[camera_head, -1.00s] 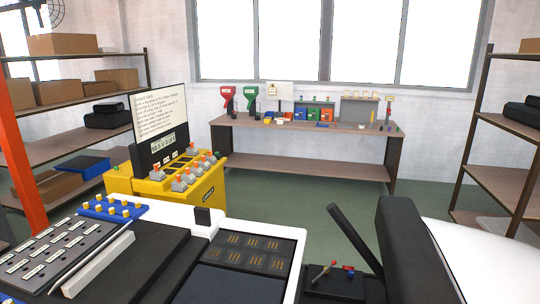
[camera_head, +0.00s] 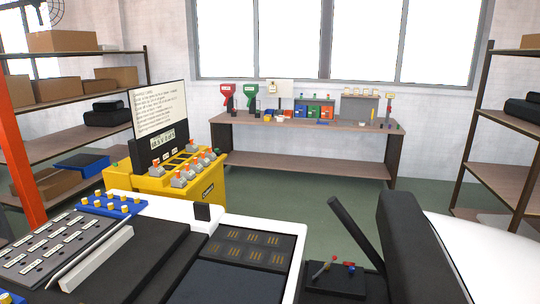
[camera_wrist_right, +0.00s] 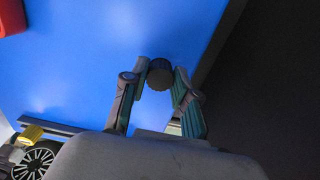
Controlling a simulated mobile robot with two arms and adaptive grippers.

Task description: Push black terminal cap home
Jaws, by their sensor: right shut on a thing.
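My right gripper (camera_wrist_right: 160,82) shows in the right wrist view, with its two fingers closed on the sides of a dark, round cap with a ridged edge (camera_wrist_right: 160,75). The cap's end faces a smooth blue surface (camera_wrist_right: 95,60); I cannot tell whether it touches it. What lies under the cap is hidden. Neither gripper shows in the head view, and my left gripper is in no view.
In the wrist view a red block (camera_wrist_right: 10,18) is at the top left, and a yellow part (camera_wrist_right: 30,134) and a spoked wheel (camera_wrist_right: 36,162) at the lower left. In the head view a yellow cart (camera_head: 208,188) stands before a workbench (camera_head: 300,124).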

